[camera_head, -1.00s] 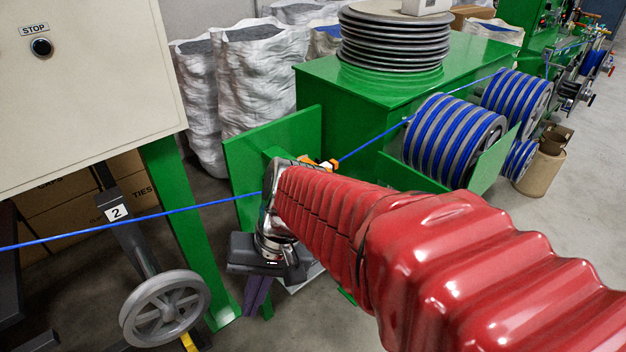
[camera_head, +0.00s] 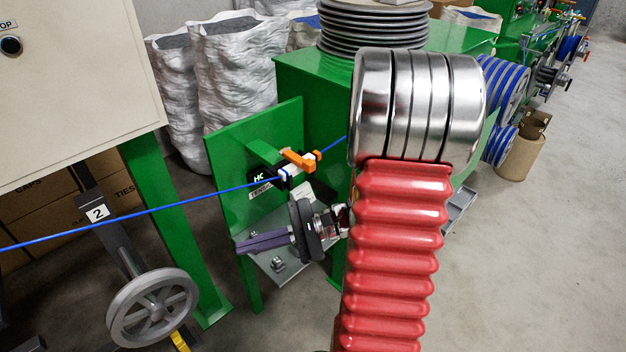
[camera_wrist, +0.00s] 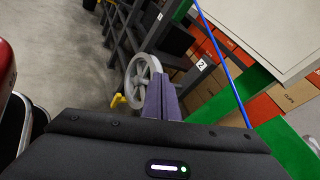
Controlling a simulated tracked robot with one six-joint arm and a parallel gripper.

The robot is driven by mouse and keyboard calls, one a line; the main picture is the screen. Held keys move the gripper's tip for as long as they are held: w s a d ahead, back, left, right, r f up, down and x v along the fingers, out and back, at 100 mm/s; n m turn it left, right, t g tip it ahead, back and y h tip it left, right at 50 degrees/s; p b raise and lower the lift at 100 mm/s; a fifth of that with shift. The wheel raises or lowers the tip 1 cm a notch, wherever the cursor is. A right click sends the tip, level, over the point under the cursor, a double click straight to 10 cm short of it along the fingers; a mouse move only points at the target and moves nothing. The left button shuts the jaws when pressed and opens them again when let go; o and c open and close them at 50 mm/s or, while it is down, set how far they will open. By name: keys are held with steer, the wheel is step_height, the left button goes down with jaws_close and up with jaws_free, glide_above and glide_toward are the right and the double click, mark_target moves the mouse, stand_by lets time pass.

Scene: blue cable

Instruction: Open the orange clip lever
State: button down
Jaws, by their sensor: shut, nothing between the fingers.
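The orange clip lever (camera_head: 299,160) sits on top of a white clip (camera_head: 290,172) on the green bracket plate, in the head view. The blue cable (camera_head: 150,211) runs through the clip. My gripper (camera_head: 240,244) is below and to the left of the clip, apart from it, with its purple fingers pointing left. The fingers are together and empty; they also show in the wrist view (camera_wrist: 161,98). The lever is not visible in the wrist view.
A grey spoked wheel (camera_head: 155,309) stands at lower left. A cream cabinet (camera_head: 70,85) on a green post (camera_head: 172,225) is at left. Below the clip is a metal shelf (camera_head: 283,272) with bolts. Open floor (camera_head: 540,270) lies at right.

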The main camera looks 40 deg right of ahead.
steer(key=s+d+f+m+t+h, duration=0.1)
steer(key=d+m+t+h, duration=0.3)
steer(key=d, duration=0.4)
steer(key=s+d+f+m+t+h, duration=0.1)
steer(key=d+f+m+t+h, duration=0.3)
steer(key=d+m, duration=0.3)
steer(key=s+d+f+m+t+h, duration=0.1)
steer(key=d+m+t+h, duration=0.3)
steer(key=d, duration=0.6)
steer(key=shift+s+d+f+m+t+h, duration=0.3)
steer(key=shift+f+m+h, duration=0.1)
steer(key=shift+f+m, duration=0.35)
steer(key=shift+w, duration=0.1)
steer(key=w+r, duration=0.6)
steer(key=w, duration=0.3)
steer(key=shift+w+a+r, duration=0.2)
steer(key=shift+w, duration=0.05)
steer(key=shift+s+d+r, duration=0.1)
steer(key=shift+d, duration=0.05)
